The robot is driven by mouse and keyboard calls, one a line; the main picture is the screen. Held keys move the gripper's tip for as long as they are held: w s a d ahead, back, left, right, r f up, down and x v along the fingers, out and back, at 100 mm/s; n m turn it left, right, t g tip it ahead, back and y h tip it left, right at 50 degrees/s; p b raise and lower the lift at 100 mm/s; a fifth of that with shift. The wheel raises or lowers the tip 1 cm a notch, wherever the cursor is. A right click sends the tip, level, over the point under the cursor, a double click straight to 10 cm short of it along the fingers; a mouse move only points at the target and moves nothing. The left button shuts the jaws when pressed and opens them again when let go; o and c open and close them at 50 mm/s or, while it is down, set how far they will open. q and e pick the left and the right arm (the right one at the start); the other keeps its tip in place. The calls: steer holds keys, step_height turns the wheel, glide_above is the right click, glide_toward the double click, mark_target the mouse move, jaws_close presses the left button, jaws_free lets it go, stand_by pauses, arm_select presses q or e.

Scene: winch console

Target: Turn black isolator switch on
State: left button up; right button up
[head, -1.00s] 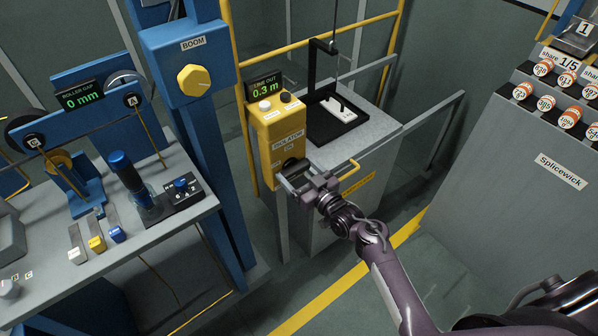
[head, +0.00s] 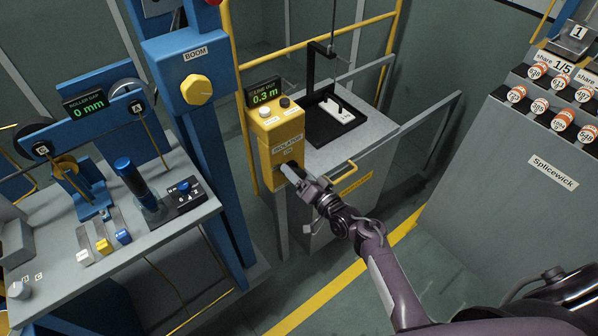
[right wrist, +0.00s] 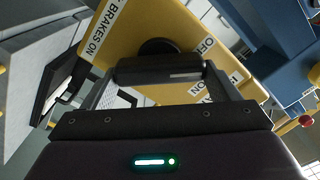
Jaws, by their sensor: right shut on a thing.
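The black isolator switch (right wrist: 160,68) is on the front of the yellow isolator box (head: 278,148), below its ISOLATOR label. My right gripper (head: 291,172) is at the lower front of that box and hides most of the switch in the head view. In the right wrist view, the fingers of my right gripper (right wrist: 161,76) are on either side of the black handle bar and shut on it. The round black base of the switch shows behind the bar. OFF and BRAKES ON labels show on the yellow face. My left gripper is not in view.
A blue BOOM post with a yellow knob (head: 196,89) stands left of the box. A grey cabinet with a black tray (head: 336,120) is behind and right. A console with a lever (head: 134,180) is at left. The Splicewick rack (head: 548,165) is at right.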

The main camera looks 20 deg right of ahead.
steer(key=m+p, duration=0.1)
steer(key=m, duration=0.3)
steer(key=shift+m, duration=0.3)
steer(key=shift+f+m+p, duration=0.15)
steer(key=shift+m+p, duration=0.2)
steer(key=shift+m, duration=0.65)
steer(key=shift+f+m+p, duration=0.1)
steer(key=shift+m+p, duration=0.2)
steer(key=shift+m, duration=0.7)
steer(key=o, duration=0.9)
steer(key=shift+s+d, duration=0.1)
steer(key=v, duration=0.7)
steer(key=shift+s, duration=0.3)
steer(key=shift+d, duration=0.1)
